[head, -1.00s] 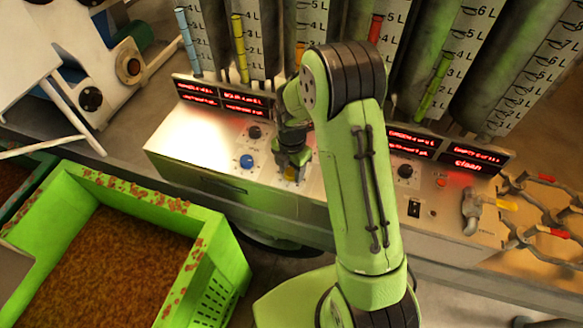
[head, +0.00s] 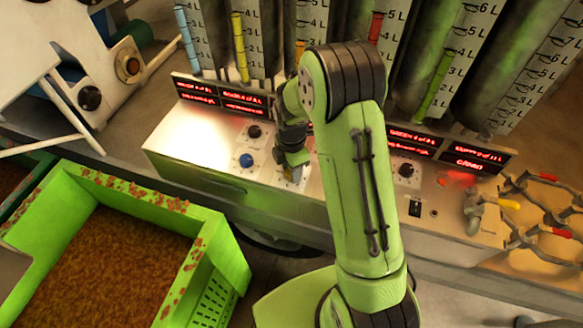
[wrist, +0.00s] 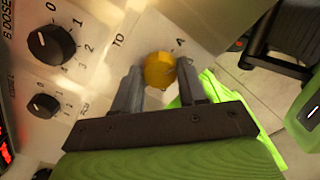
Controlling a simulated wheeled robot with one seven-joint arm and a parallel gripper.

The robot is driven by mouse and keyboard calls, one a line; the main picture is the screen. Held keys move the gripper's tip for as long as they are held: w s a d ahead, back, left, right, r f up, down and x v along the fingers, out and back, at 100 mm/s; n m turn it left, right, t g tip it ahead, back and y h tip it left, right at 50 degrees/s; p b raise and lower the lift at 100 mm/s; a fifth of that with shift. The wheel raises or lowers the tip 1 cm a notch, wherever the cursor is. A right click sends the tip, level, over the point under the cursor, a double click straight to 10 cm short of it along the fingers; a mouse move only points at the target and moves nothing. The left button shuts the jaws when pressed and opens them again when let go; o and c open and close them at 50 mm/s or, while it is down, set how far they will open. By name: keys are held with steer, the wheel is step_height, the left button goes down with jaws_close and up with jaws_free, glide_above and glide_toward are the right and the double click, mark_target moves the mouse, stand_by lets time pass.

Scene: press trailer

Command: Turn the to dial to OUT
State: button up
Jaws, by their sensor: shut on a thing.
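The to dial (wrist: 159,69) is a round yellow-orange knob on the pale panel, with "TO" printed on its left and an "A" on its right in the wrist view. My gripper (wrist: 160,82) has one dark finger on each side of the dial and is shut on it. Which mark the dial points at cannot be told, and the OUT label is not readable. In the head view my gripper (head: 292,170) reaches down to the control panel (head: 220,180) and mostly hides the dial.
A blue knob (head: 246,160) and a dark knob (head: 254,131) sit left of my gripper. Black numbered dials (wrist: 52,42) are beside it in the wrist view. Red displays (head: 220,97) and measuring tubes stand behind. A green crate (head: 222,255) stands at lower left.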

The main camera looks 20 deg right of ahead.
steer(key=m, duration=0.4)
steer(key=shift+m+b, duration=0.3)
steer(key=shift+b, duration=0.05)
steer(key=m, duration=0.3)
steer(key=shift+m, duration=0.3)
steer(key=m+b, duration=0.1)
steer(key=m, duration=0.3)
steer(key=shift+w+m, duration=0.1)
steer(key=shift+m, duration=0.2)
steer(key=m, duration=0.3)
steer(key=shift+m, duration=0.3)
steer(key=m, duration=0.4)
steer(key=shift+m, duration=0.3)
steer(key=m, duration=0.3)
steer(key=shift+m+b, duration=0.3)
steer(key=shift+b, duration=0.05)
steer(key=m, duration=0.3)
steer(key=shift+m, duration=2)
